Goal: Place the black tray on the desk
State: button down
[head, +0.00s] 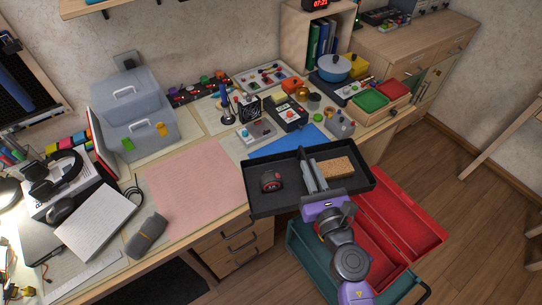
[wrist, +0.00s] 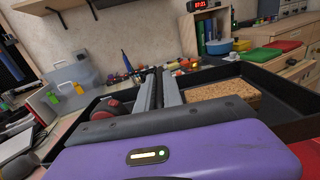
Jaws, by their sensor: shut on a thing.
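The black tray (head: 292,202) is held up over the front edge of the desk (head: 217,226), partly over the open toolbox below. It looks roughly level. Inside it lie a dark round item with a red face (head: 270,181) on the left and a cork-like brown block (head: 332,168) on the right. My gripper (head: 311,178) reaches in from the front and is shut on the tray's middle part between the two items. In the wrist view the tray (wrist: 285,124) spreads to both sides of my fingers (wrist: 158,90). The exact grip contact is hidden.
A pink mat (head: 193,183) lies bare on the desk, left of the tray. A blue sheet (head: 290,142) and several gadgets lie behind it. A grey rolled cloth (head: 148,236) is at the front left. The open toolbox (head: 402,222), red and teal, stands below right.

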jog(key=w+a+r+n+g+y+p, duration=0.2)
jog(key=w+a+r+n+y+p, duration=0.3)
jog(key=w+a+r, duration=0.95)
notch_tip(320, 180, down, 22)
jog(key=s+a+m+b, duration=0.1)
jog(key=b, duration=1.3)
jog(key=shift+a+r, duration=0.15)
jog(key=shift+a, duration=0.1)
jog(key=shift+s, duration=0.1)
jog(key=shift+f+b, duration=0.45)
jog(key=shift+b, duration=0.15)
jog(key=shift+f, duration=0.1)
jog(key=c, duration=1.5)
grip_release()
